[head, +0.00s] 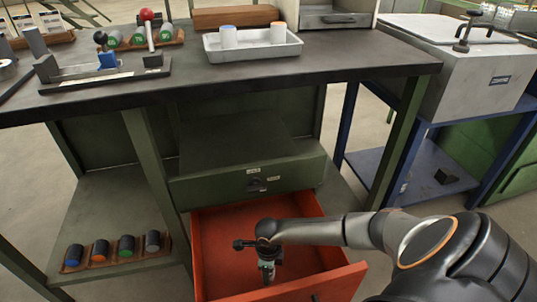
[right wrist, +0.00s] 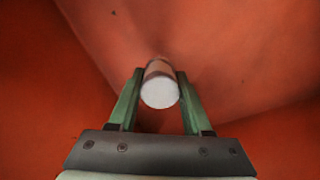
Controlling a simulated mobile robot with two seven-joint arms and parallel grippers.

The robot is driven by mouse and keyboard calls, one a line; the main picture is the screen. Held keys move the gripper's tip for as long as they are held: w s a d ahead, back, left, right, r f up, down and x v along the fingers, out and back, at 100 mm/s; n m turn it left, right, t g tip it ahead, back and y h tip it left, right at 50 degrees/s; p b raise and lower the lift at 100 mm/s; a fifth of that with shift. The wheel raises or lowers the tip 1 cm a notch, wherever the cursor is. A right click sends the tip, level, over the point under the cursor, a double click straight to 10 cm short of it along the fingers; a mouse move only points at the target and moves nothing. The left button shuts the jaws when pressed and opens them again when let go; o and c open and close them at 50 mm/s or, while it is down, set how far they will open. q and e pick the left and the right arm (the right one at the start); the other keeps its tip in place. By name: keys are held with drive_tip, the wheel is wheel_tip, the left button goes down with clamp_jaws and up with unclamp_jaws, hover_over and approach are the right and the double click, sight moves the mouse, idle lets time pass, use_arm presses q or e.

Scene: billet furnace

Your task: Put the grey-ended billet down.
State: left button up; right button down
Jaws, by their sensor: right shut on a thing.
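My right gripper (head: 266,272) reaches down into an open red drawer (head: 217,243) under the bench. I cannot tell whether the billet's far end touches the drawer floor. In the head view the gripper mostly hides the billet. My left gripper is not in view.
A pale tray (head: 255,54) on the bench holds a blue-topped billet (head: 228,37) and an orange-topped billet (head: 278,33). A closed green drawer (head: 215,184) is above the red one. On the lower shelf, a wooden rack (head: 128,257) holds several dark cylinders with coloured ends.

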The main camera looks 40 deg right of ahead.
drive_tip(key=shift+f+b, duration=0.45)
drive_tip(key=shift+f, duration=0.1)
drive_tip(key=shift+c, duration=1.7)
unclamp_jaws()
wheel_tip(320, 180, up, 12)
drive_tip(key=p, duration=0.6)
drive_tip(key=shift+r+p, duration=0.4)
drive_tip(key=shift+r, duration=0.2)
